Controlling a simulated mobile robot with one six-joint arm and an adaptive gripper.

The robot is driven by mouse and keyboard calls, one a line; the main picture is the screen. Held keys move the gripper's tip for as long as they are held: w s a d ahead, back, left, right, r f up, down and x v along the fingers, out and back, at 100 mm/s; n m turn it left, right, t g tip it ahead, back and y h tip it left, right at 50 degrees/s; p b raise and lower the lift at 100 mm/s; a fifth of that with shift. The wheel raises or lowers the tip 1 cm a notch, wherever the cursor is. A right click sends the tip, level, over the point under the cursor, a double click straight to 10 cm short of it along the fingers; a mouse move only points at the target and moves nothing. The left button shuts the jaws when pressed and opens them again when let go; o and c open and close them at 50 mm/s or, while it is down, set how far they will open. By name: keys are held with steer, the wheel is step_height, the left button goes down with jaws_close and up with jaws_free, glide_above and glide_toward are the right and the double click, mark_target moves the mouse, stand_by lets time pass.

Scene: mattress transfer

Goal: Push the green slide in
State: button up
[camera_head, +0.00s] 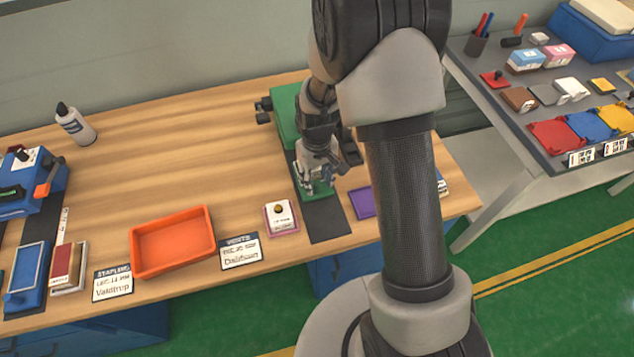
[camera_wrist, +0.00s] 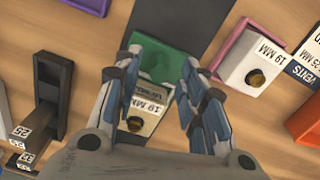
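The green slide (camera_head: 316,191) is a small tray in front of the green machine (camera_head: 286,113), over a dark strip. The wrist view shows the slide (camera_wrist: 158,58) between my fingers, with a block labelled 19 MM (camera_wrist: 142,112) on its lower part in that view. My gripper (camera_head: 318,182) is low over the slide. In the wrist view my gripper (camera_wrist: 163,62) has its fingers apart, one on each side of the slide. I cannot tell whether they touch it. My wrist hides part of the machine and block.
A pink tray with a labelled block (camera_head: 281,217) stands left of the dark strip (camera_head: 327,223). A purple tray (camera_head: 362,203) lies to its right. An orange tray (camera_head: 172,241) and a blue machine (camera_head: 30,187) are further left. The wooden bench's back middle is clear.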

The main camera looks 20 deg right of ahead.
steer(key=shift+f, duration=0.5)
jaws_close()
stand_by(0.5)
